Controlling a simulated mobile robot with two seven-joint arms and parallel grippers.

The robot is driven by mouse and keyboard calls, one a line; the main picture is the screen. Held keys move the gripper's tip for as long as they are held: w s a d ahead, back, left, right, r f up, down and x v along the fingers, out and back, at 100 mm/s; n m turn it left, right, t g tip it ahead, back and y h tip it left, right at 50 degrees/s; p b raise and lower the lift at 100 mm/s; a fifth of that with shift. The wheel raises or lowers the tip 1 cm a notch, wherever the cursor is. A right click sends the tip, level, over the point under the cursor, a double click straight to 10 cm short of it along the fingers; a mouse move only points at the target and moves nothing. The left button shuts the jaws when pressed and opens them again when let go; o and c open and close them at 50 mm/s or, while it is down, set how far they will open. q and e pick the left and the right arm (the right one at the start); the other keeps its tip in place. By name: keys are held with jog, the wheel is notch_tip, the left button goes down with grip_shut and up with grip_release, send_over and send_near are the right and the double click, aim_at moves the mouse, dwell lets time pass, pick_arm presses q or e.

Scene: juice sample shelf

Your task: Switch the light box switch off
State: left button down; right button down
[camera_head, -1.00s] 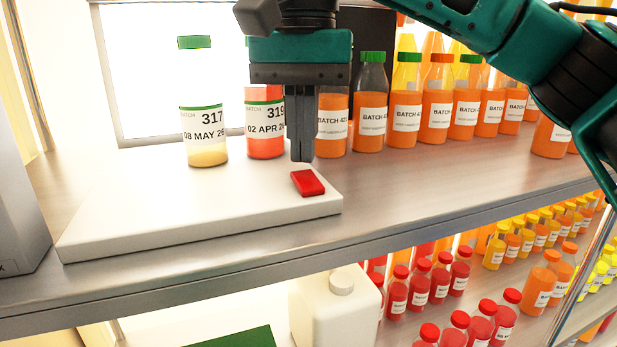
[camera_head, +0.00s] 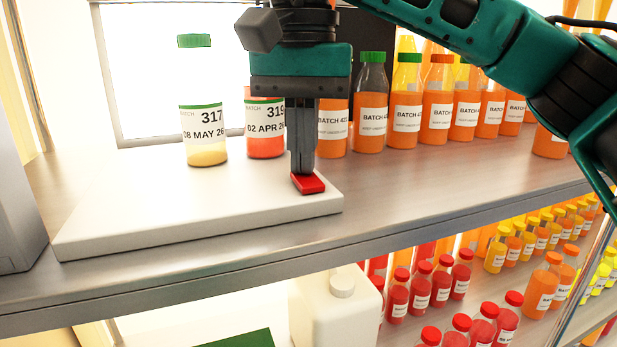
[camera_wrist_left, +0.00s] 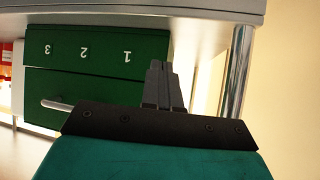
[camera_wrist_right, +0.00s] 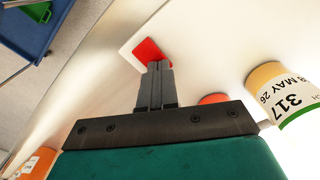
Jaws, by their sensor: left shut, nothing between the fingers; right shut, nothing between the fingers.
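The red switch (camera_head: 309,185) sits near the front right corner of the white light box base (camera_head: 150,215). The lit panel (camera_head: 145,75) stands at the back and glows bright white. My right gripper (camera_head: 303,172) is shut and points down, its tips at the back part of the switch, seemingly touching it. In the right wrist view the fingertips (camera_wrist_right: 158,66) overlap the near edge of the red switch (camera_wrist_right: 148,50). My left gripper (camera_wrist_left: 158,65) is shut and empty, in front of a green box (camera_wrist_left: 95,50) with numbers; it is not in the head view.
A bottle with yellow liquid (camera_head: 205,135) and a bottle with orange-red liquid (camera_head: 265,140) stand on the base behind the switch. A row of orange bottles (camera_head: 405,115) stands to the right. A white jug (camera_head: 335,310) and red-capped bottles are on the shelf below.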

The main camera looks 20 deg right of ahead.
notch_tip(320, 180, up, 5)
jog(key=p, duration=0.5)
jog(key=shift+r+p, duration=0.6)
jog(key=shift+r, duration=0.35)
